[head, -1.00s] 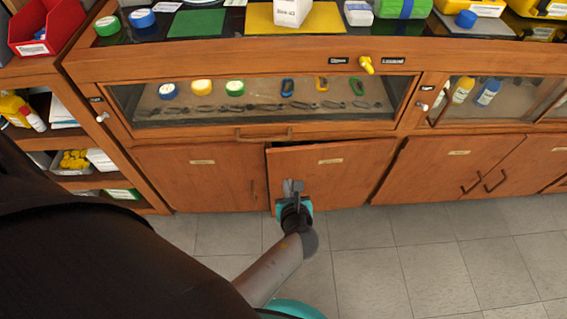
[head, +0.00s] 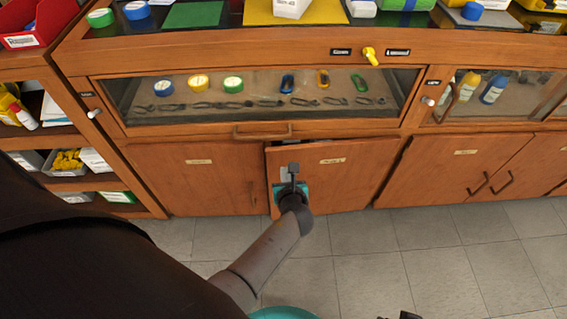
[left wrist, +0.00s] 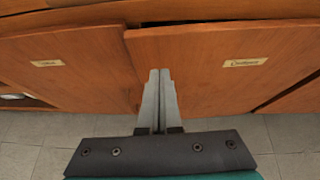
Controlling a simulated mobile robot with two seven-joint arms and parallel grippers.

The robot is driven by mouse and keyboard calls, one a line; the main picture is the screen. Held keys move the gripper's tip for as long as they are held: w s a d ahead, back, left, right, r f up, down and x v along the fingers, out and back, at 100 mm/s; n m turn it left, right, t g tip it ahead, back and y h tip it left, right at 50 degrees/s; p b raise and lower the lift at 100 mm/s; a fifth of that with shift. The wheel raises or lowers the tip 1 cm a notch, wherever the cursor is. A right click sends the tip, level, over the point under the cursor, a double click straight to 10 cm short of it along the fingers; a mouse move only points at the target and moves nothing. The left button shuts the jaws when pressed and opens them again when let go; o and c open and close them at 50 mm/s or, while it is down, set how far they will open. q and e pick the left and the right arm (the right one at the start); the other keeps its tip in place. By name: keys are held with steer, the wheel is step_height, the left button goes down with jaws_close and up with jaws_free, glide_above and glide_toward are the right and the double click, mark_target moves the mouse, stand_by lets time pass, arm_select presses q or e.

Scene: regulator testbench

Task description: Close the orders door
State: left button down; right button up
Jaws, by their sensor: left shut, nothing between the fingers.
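The cabinet door at the middle (head: 345,182) stands slightly ajar, with a dark gap along its top edge. It also shows in the left wrist view (left wrist: 215,80). Its small label is too blurred to read surely. My left gripper (head: 292,170) is shut and empty, in front of the door's left part. In the left wrist view its two fingers (left wrist: 160,75) lie together, pointing at the door near its left edge. I cannot tell whether they touch it. A dark tip at the bottom edge, probably my right gripper (head: 408,315), barely shows.
The door to the left (head: 195,180) looks shut. More doors (head: 440,170) are on the right. A glass-fronted drawer (head: 265,133) with tools lies above. An open shelf (head: 70,183) with bins stands at the left. The tiled floor (head: 400,260) in front is clear.

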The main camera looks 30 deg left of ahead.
mark_target(282, 156)
arm_select(q)
steer(key=shift+w+a+f+b, duration=0.1)
steer(key=shift+w+a+b, duration=0.2)
steer(key=shift+w+a, duration=0.5)
steer(key=shift+w+a+b, duration=0.3)
steer(key=shift+w+a, duration=0.2)
steer(key=shift+w, duration=0.45)
arm_select(e)
steer(key=shift+w+r+t, duration=0.15)
steer(key=shift+w+r, duration=0.15)
steer(key=shift+r, duration=0.45)
steer(key=shift+w+r+t, duration=0.15)
steer(key=shift+w+r, duration=0.15)
steer(key=shift+r, duration=0.45)
